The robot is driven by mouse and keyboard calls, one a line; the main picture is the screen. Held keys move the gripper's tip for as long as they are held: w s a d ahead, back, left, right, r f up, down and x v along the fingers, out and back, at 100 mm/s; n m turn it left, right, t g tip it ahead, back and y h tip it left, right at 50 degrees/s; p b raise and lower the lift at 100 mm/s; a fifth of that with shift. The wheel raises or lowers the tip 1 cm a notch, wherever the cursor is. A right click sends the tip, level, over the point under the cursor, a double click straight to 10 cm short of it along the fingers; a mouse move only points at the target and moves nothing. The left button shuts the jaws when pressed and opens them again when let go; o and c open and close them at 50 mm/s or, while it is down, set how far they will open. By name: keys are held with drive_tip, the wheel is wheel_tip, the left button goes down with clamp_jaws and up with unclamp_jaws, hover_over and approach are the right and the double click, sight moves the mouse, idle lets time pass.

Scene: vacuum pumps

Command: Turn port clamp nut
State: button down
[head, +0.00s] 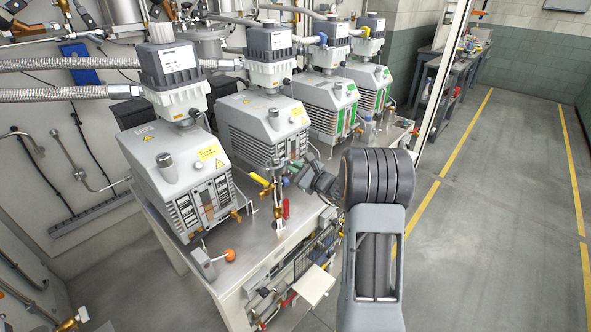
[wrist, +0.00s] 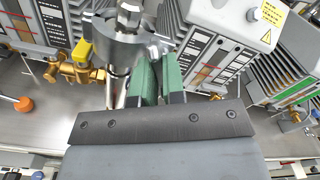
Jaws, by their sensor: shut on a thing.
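In the wrist view, a silver port clamp (wrist: 112,45) sits around an upright metal pipe, with a hex-topped fitting above it. My gripper (wrist: 159,65) has two green pads closed at the clamp's right side, where the clamp nut is. The nut is mostly hidden between the pads. In the head view, my gripper (head: 298,172) reaches in from the right to the small upright port on the bench's front edge. The clamp (head: 279,168) is small there and partly hidden by the gripper.
Several grey vacuum pumps (head: 168,150) stand in a row on the steel bench (head: 228,275). Near the port are a yellow-handled brass valve (wrist: 82,62), a red handle (head: 286,208) and an orange knob (head: 230,255). The floor right of the bench is clear.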

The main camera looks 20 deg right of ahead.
drive_tip(key=m, duration=0.6)
drive_tip(key=shift+m, duration=0.5)
idle(0.3)
drive_tip(key=c, duration=1.2)
unclamp_jaws()
drive_tip(key=b+v, duration=0.1)
drive_tip(key=v, duration=1.3)
drive_tip(key=shift+a, duration=0.1)
